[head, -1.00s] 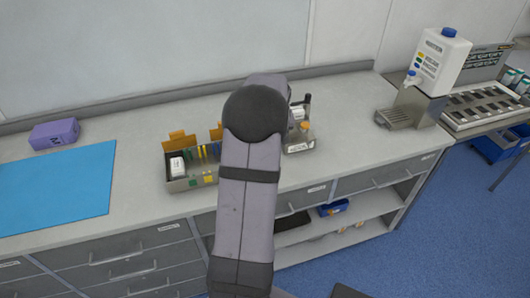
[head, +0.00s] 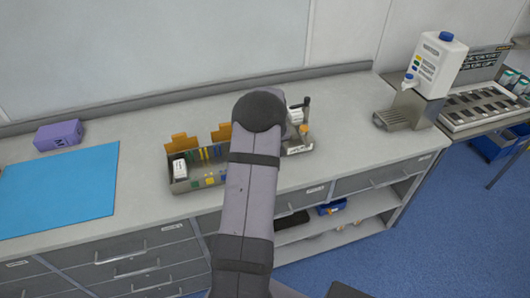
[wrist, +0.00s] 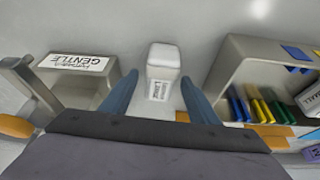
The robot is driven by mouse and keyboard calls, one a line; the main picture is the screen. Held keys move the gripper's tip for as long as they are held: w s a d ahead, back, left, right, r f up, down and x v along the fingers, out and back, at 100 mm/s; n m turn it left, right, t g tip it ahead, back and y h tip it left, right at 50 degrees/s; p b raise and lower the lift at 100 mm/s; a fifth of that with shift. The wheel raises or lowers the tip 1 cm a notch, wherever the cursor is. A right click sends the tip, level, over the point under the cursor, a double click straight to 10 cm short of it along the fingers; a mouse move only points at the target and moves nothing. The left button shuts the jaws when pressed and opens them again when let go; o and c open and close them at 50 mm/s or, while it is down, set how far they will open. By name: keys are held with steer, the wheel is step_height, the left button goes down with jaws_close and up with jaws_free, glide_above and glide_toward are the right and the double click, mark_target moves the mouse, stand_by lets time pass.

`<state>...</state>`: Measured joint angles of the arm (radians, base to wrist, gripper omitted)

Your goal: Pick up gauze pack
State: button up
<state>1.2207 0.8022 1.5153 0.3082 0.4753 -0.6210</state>
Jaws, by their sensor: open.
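In the wrist view, a white block-shaped pack (wrist: 164,57) with a small printed label, which I take to be the gauze pack, stands on the counter between two holders. My gripper (wrist: 155,77) is open, with one blue finger on each side of the pack's near part. I cannot tell whether either finger touches it. In the head view my arm hides the gripper and this pack. Another white pack (head: 180,169) sits in the left compartment of the grey organizer (head: 182,187).
The organizer's wall (wrist: 222,72) is close on the right in the wrist view. A grey holder (wrist: 88,88) labelled GENTLE is close on the left. A blue mat (head: 60,190), purple box (head: 58,135) and white jug (head: 440,58) stand farther off.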

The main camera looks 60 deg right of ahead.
steer(key=shift+f, duration=0.1)
steer(key=c, duration=1.1)
steer(key=shift+c, duration=0.2)
